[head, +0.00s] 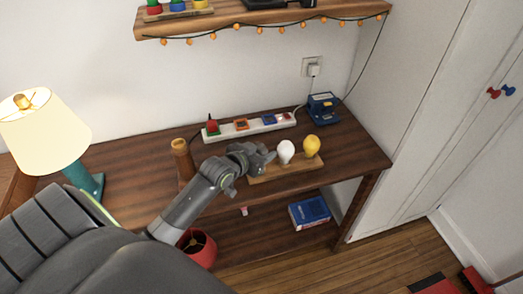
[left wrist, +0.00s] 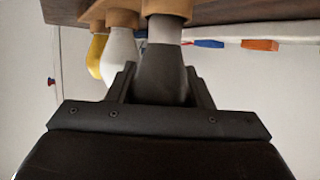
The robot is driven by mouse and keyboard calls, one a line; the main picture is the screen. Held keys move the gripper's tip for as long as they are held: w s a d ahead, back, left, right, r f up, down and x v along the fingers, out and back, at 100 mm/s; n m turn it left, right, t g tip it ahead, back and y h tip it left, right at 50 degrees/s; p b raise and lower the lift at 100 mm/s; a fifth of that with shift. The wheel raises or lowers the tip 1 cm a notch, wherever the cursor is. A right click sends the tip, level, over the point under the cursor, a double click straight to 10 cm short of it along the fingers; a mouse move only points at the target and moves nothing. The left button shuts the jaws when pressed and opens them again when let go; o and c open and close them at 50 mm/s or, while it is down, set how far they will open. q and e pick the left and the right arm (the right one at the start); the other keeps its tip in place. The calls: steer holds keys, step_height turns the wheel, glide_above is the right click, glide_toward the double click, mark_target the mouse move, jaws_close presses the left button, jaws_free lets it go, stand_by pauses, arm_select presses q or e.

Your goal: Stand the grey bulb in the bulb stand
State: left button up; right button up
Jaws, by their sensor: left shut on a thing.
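The bulb stand (head: 290,171) is a light wooden bar on the table. A white bulb (head: 286,151) and a yellow bulb (head: 312,145) stand upright in it. My left gripper (head: 266,158) is at the stand's left end, beside the white bulb. In the left wrist view, where the table edge is at the top, its fingers are shut on the grey bulb (left wrist: 162,75). The bulb's pale neck points to a wooden part of the stand (left wrist: 167,7); I cannot tell whether it is seated. The head view hides most of the grey bulb. My right gripper is out of view.
A power strip (head: 250,127) with coloured plugs lies behind the stand, and a blue device (head: 323,107) is at the back right. A brown cylinder (head: 181,155) and a lamp (head: 45,130) stand left. A blue book (head: 310,212) lies on the lower shelf.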

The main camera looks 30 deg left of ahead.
arm_select(q)
steer(key=shift+f+b, duration=0.4)
steer(key=shift+f, duration=0.4)
steer(key=o, duration=1.1)
steer(key=shift+c, duration=0.2)
steer(key=shift+s, duration=0.1)
steer(key=v, duration=1.7)
steer(key=shift+p, duration=0.45)
steer(key=shift+s, duration=0.1)
